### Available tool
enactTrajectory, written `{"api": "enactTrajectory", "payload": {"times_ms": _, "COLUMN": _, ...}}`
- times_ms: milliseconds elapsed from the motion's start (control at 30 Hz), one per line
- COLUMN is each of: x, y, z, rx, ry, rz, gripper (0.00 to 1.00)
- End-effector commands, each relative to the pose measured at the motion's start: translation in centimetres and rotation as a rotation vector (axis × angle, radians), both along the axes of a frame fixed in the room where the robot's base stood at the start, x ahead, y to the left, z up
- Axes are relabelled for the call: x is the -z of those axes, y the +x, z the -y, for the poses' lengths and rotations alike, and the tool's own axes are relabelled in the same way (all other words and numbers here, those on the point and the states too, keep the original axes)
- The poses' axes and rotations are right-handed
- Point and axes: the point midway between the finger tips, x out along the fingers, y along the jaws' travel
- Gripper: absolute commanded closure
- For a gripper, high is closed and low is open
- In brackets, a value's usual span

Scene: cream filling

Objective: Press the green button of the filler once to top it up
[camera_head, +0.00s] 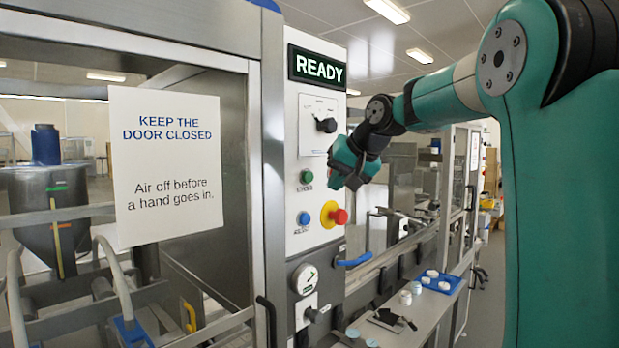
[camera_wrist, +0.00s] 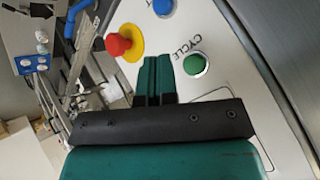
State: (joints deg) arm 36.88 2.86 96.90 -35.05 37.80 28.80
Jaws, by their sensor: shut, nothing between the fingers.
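The green button (camera_head: 306,176) is on the white control panel of the filler, in the head view. In the wrist view the green button (camera_wrist: 195,64) is labelled CYCLE and lies to the right of the fingertips. My gripper (camera_head: 341,180) is shut and empty, to the right of the green button in the head view. In the wrist view the closed fingers of my gripper (camera_wrist: 157,62) point up the panel, beside the button; whether they touch the panel I cannot tell. The display (camera_head: 318,68) above reads READY.
A red emergency stop (camera_head: 339,216) on a yellow disc and a blue button (camera_head: 303,218) sit below the green one. A dark knob (camera_head: 327,125) is above. A sign (camera_head: 165,165) hangs on the glass door. A bench (camera_head: 425,305) with small jars stands below right.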

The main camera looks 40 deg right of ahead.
Motion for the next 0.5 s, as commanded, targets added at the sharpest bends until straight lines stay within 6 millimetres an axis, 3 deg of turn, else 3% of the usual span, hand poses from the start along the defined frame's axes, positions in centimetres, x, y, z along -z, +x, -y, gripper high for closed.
{"api": "enactTrajectory", "payload": {"times_ms": 200, "x": -0.2, "y": 2.7, "z": -0.5, "rx": -0.003, "ry": 0.002, "rz": -0.001, "gripper": 1.0}}
{"api": "enactTrajectory", "payload": {"times_ms": 500, "x": 0.0, "y": 4.1, "z": -0.7, "rx": -0.001, "ry": 0.001, "rz": 0.0, "gripper": 1.0}}
